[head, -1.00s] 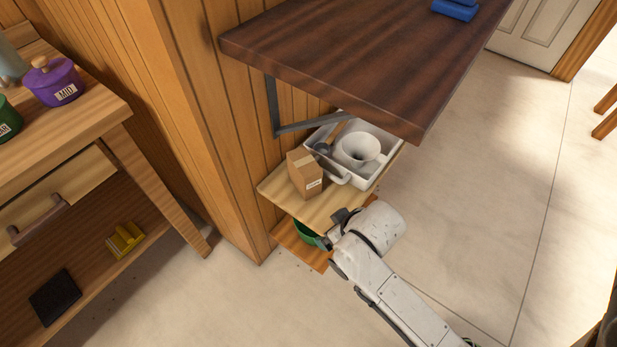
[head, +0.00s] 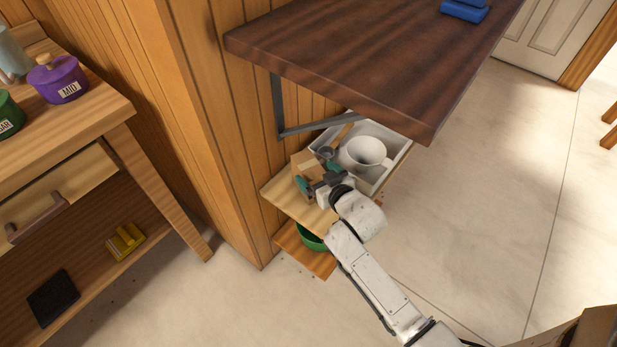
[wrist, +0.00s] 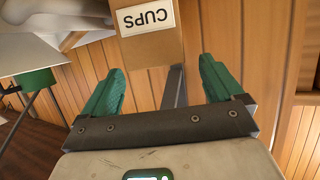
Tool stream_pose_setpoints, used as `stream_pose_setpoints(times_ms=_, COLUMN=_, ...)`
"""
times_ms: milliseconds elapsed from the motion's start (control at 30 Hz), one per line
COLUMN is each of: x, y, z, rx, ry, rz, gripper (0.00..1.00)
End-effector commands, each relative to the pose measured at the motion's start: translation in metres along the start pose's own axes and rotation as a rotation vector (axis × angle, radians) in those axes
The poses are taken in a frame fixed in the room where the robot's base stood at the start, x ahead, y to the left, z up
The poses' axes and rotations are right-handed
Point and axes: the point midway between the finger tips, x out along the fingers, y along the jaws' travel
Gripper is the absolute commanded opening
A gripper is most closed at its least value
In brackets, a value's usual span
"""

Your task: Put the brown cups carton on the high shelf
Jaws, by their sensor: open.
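The brown cups carton (head: 304,163) stands on the light wooden shelf (head: 284,194) in the head view, partly hidden by my gripper. In the wrist view the carton (wrist: 152,47), with its "CUPS" label upside down, is ahead of my gripper. My gripper (head: 315,183) is open at the near side of the carton. In the wrist view its green fingers (wrist: 162,75) are spread, with the carton between their lines near the tips. I cannot tell whether they touch it. A dark wooden shelf (head: 350,60) on a bracket is higher up.
A white bin (head: 390,163) holding a white funnel-shaped item (head: 366,151) stands right beside the carton. A green bowl (head: 311,239) sits on a lower board. The dark shelf overhangs behind. A blue object (head: 465,10) lies on it; its middle is bare.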

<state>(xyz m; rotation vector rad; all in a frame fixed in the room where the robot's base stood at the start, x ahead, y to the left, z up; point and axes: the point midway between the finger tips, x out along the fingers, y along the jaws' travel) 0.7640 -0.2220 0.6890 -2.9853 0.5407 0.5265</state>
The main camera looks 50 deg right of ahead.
Motion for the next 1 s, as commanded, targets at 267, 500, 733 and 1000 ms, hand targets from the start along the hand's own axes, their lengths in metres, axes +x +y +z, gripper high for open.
stream_pose_setpoints(times_ms=267, x=0.022, y=0.001, z=-0.001, rx=0.001, ry=0.0, rz=0.0, gripper=0.94)
stream_pose_setpoints(times_ms=500, x=0.054, y=0.003, z=-0.001, rx=0.0, ry=0.0, rz=0.001, gripper=0.94)
stream_pose_setpoints(times_ms=733, x=0.061, y=0.003, z=0.0, rx=-0.001, ry=-0.001, rz=0.0, gripper=0.94)
stream_pose_setpoints(times_ms=1000, x=0.061, y=0.003, z=0.0, rx=-0.001, ry=-0.001, rz=0.0, gripper=0.79)
